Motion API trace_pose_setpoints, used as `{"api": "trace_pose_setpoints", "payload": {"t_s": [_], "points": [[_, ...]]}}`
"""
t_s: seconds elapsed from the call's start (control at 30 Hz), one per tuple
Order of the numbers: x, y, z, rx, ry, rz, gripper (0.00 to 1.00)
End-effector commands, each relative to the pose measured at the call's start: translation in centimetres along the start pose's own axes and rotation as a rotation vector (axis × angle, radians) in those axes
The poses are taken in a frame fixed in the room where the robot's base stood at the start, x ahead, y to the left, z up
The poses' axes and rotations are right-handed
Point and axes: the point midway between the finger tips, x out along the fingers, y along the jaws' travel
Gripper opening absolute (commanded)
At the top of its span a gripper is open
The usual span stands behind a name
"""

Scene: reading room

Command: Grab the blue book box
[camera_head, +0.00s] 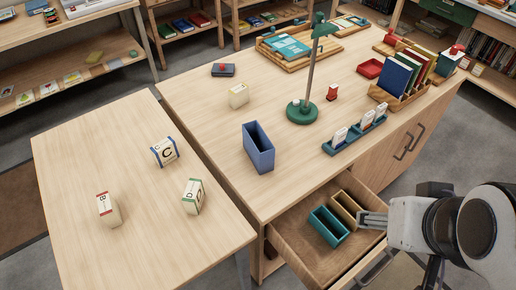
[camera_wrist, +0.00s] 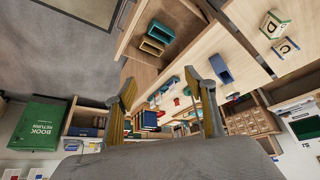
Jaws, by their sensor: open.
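The blue book box (camera_head: 260,154) stands upright and open-topped on the main table, close to its left edge. It also shows in the wrist view, right of centre (camera_wrist: 221,70). My gripper (camera_head: 372,221) is at the lower right in the head view, over the right side of the open drawer (camera_head: 290,243) and well apart from the blue box. In the wrist view the two fingers of my gripper (camera_wrist: 161,84) are spread with nothing between them. A teal box (camera_head: 328,226) and a yellow box (camera_head: 346,208) are in the drawer, close to my gripper.
Lettered blocks (camera_head: 164,152) stand on the left table (camera_head: 80,160). A green lamp (camera_head: 302,111) stands behind the blue box. A teal card rack (camera_head: 354,132) and a wooden book rack (camera_head: 400,92) are to its right. A cream block (camera_head: 239,96) lies behind it.

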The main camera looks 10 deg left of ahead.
Motion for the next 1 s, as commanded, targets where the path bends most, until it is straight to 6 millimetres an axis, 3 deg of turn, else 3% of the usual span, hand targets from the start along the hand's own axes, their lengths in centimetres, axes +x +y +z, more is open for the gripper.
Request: {"api": "trace_pose_setpoints", "payload": {"t_s": [0.17,0.37,1.0], "points": [[0.7,-0.1,-1.1,-0.011,0.012,0.001,0.55],[2.6,-0.3,-3.8,-0.039,0.053,0.002,0.55],[11.2,-3.9,-13.4,-0.174,0.234,-0.034,0.55]]}}
